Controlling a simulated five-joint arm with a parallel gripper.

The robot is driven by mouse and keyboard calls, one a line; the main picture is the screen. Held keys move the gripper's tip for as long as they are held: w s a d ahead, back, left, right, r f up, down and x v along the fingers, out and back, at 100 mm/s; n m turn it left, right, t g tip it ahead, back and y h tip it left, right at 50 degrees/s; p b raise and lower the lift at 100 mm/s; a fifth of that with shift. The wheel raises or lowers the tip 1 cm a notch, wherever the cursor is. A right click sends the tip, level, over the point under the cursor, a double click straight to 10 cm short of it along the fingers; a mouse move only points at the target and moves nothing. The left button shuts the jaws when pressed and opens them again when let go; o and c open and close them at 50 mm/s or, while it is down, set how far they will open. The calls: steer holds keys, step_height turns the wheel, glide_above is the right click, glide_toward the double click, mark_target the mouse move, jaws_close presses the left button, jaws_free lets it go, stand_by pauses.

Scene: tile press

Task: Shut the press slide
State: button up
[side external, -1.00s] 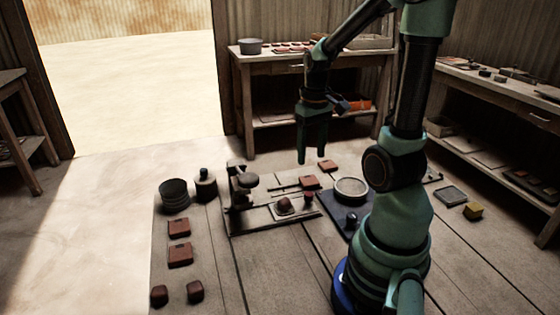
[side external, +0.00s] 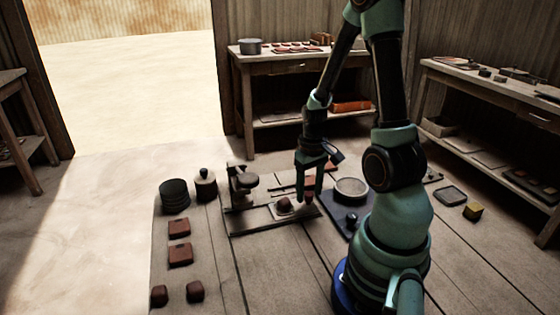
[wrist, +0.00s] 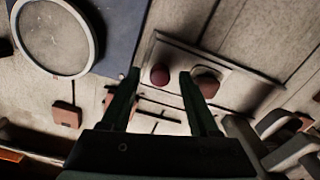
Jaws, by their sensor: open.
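The tile press (side external: 243,181) stands on the floorboards, with its dark head at the left end of a long rail base. Its slide (side external: 291,214) lies along the rails to the right, clear of the head, and bears a brown clay lump (side external: 284,204). A red knob (wrist: 160,75) is at the slide's outer end. My gripper (side external: 309,192) is open and low over that end. In the wrist view the knob appears between my fingertips, and the clay lump (wrist: 208,85) is just beyond the right finger. I cannot tell whether the fingers touch the knob.
A dark board (side external: 338,215) with a round pale sieve-like disc (side external: 350,188) lies to the right. Red tiles (side external: 179,227) and dark lumps (side external: 195,291) lie at the left front. A dark pot (side external: 174,194) and a lidded jar (side external: 205,184) stand left of the press.

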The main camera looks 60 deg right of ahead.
jaws_close()
stand_by(1.5)
